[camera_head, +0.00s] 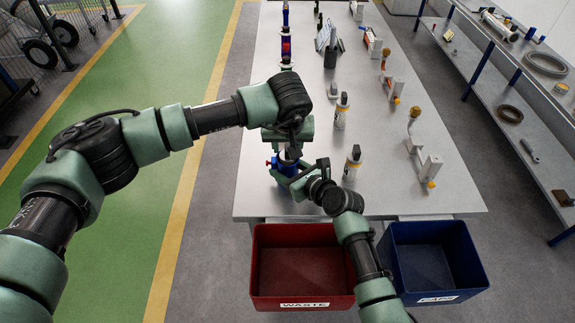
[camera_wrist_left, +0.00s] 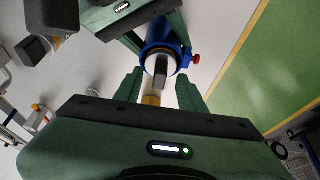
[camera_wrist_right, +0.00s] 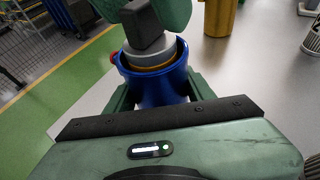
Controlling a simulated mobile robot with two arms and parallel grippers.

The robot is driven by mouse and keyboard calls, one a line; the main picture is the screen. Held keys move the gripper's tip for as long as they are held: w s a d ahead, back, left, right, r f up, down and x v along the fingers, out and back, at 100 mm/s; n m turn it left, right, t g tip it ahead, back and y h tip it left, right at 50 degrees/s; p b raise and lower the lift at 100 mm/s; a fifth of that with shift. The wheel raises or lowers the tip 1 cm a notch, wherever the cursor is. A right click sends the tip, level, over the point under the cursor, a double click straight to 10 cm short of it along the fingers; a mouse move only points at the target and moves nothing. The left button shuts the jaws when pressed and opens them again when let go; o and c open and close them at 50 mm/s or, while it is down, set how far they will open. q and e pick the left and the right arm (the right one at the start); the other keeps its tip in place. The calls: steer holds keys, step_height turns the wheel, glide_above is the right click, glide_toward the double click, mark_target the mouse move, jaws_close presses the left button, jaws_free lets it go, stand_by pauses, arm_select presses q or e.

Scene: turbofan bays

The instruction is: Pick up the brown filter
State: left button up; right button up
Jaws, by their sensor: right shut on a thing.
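A blue housing (camera_head: 287,167) stands upright near the front edge of the table. In the right wrist view the housing (camera_wrist_right: 155,87) holds a pale round top (camera_wrist_right: 148,52) with a brown band (camera_wrist_right: 157,66) under it, which may be the brown filter; most of it is hidden. A dark block stands on this top. My right gripper (camera_wrist_right: 154,98) is shut on the blue housing, one finger on each side. My left gripper (camera_wrist_left: 158,88) is above the housing, pointing down, its fingers apart with the pale top between and beyond them. It appears not to touch it.
A red waste bin (camera_head: 303,295) and a blue bin (camera_head: 397,287) stand at the table's front. Bottles (camera_head: 341,110) and several fittings (camera_head: 424,160) stand right of the housing. Parts shelves (camera_head: 500,80) are at the right.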

arm_select(q)
jaws_close()
step_height(320, 180, up, 18)
stand_by(0.7)
arm_select(e)
steer(key=o, duration=1.7)
